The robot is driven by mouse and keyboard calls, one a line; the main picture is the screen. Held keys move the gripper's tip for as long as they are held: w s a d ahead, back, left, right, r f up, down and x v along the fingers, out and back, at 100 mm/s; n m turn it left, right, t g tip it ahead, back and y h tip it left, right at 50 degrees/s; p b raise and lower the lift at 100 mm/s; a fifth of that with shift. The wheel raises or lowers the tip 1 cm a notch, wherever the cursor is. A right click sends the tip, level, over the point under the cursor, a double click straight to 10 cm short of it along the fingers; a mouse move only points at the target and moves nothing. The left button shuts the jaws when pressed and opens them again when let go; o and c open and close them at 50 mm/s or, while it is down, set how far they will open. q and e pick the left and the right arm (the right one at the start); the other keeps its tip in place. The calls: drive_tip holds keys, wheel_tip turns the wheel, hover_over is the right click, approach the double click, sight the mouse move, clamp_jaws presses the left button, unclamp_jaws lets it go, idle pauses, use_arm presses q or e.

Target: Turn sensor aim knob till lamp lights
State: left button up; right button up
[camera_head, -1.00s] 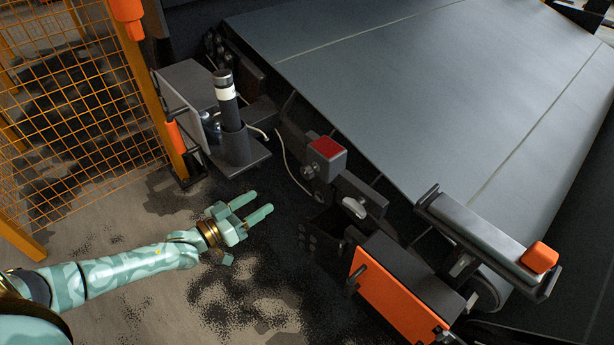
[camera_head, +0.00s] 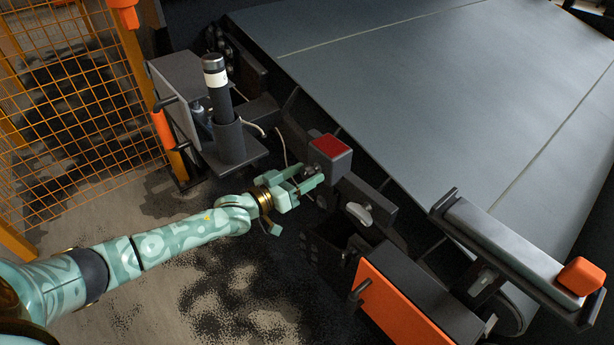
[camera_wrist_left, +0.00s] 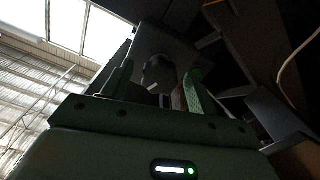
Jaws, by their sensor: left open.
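The sensor (camera_head: 330,158) is a grey box with a dull red top, mounted beside the conveyor near the middle of the head view. A small knob (camera_head: 310,171) on its left side is mostly hidden by my fingers. In the left wrist view, a dark rounded knob (camera_wrist_left: 158,75) faces me on the box, between the two fingers. My left gripper (camera_head: 312,174) is open, with its fingertips close to the box, one to each side of the knob. I cannot tell whether they touch it. I see no lit lamp that I can clearly identify.
A dark post with a white band (camera_head: 217,85) stands on a bracket to the left. A grey wing-shaped handle (camera_head: 359,214) and an orange panel (camera_head: 388,305) lie right of my gripper. The wide conveyor belt (camera_head: 430,100) lies behind. An orange mesh fence (camera_head: 75,110) is at left.

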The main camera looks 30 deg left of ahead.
use_arm(q)
drive_tip(key=shift+w+d, duration=0.1)
drive_tip(key=shift+w, duration=0.2)
use_arm(e)
drive_tip(key=shift+w+r, duration=0.35)
drive_tip(key=shift+w, duration=0.15)
use_arm(q)
drive_tip(key=c, duration=1)
drive_tip(key=shift+r, duration=0.1)
drive_tip(key=shift+m+p, duration=0.6)
drive_tip(key=shift+m, duration=0.5)
use_arm(e)
drive_tip(key=s+f, duration=0.1)
drive_tip(key=s, duration=0.1)
drive_tip(key=s+f, duration=0.1)
drive_tip(key=s, duration=0.1)
drive_tip(key=shift+s+f, duration=0.2)
